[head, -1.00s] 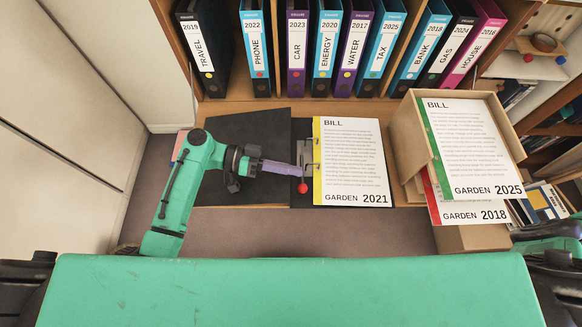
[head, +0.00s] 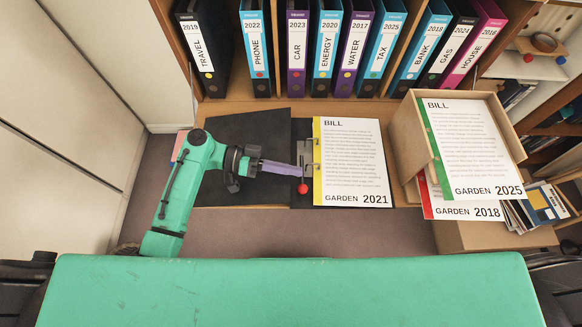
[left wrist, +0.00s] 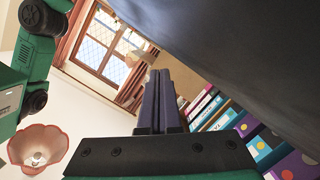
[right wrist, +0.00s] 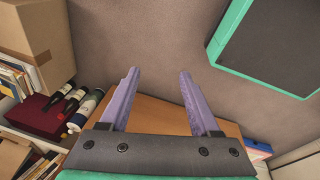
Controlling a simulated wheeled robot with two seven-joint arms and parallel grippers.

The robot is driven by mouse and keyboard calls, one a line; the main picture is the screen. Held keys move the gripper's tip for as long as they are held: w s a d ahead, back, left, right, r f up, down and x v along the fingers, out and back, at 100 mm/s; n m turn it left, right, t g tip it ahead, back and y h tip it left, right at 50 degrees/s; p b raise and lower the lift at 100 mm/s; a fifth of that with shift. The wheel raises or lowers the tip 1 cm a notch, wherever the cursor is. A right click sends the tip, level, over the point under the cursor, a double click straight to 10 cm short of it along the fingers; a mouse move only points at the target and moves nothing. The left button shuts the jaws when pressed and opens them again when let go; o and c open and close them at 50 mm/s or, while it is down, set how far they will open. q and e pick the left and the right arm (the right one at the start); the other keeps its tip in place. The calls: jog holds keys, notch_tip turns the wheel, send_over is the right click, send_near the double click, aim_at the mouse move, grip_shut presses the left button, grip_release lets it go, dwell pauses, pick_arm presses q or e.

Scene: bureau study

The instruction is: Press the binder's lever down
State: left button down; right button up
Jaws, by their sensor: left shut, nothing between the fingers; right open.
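An open black binder (head: 240,130) lies on the wooden surface below the shelf. A sheet (head: 352,160) headed BILL, GARDEN 2021, with a yellow left edge, lies on its right side. The binder's metal mechanism and its lever with a red knob (head: 303,188) are left of the sheet. My left gripper (head: 298,170) is shut and empty, its purple fingertips at the mechanism, just above the red knob in the picture; I cannot tell whether they touch. In the left wrist view the shut fingers (left wrist: 159,100) show beside a large dark surface. My right gripper (right wrist: 157,95) is open and empty.
A cardboard box (head: 408,135) at the right carries the GARDEN 2025 sheet (head: 468,150), with the GARDEN 2018 sheet (head: 465,208) below. Several upright binders (head: 297,50) fill the shelf behind. The right wrist view shows bottles (right wrist: 75,103) and a box (right wrist: 35,40).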

pick_arm(q)
jog(key=shift+a, duration=0.3)
jog(key=b+v, duration=0.4)
jog(key=v, duration=0.9)
jog(key=shift+a, duration=0.3)
jog(key=shift+w+a+r, duration=0.1)
jog(key=shift+a, duration=0.15)
pick_arm(e)
jog(key=s+a+f+g+y, duration=0.1)
jog(key=s+a+f, duration=0.2)
jog(key=a+f, duration=0.3)
jog(key=shift+s+a, duration=0.15)
jog(key=shift+a, duration=0.65)
